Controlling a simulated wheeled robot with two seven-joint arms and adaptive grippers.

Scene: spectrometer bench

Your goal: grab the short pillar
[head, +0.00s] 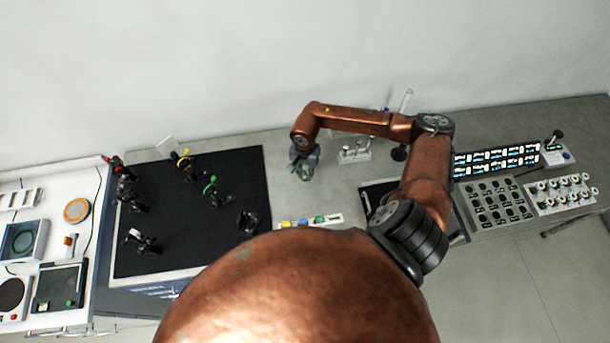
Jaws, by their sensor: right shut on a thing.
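My right gripper (305,170) points down over the grey bench, just right of the black mat. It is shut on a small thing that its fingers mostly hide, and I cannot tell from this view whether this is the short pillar. A small clear rack (356,156) with a few small upright metal-topped pieces stands to the right of the gripper, apart from it. These pieces are too small to compare in height. My left gripper is not in view.
A black mat (150,200) carries several dark optical mounts, one with a green ring (210,188). A pale strip with coloured blocks (310,221) lies in front of my gripper. Control panels (500,203) and a lit display (497,161) stand at the right.

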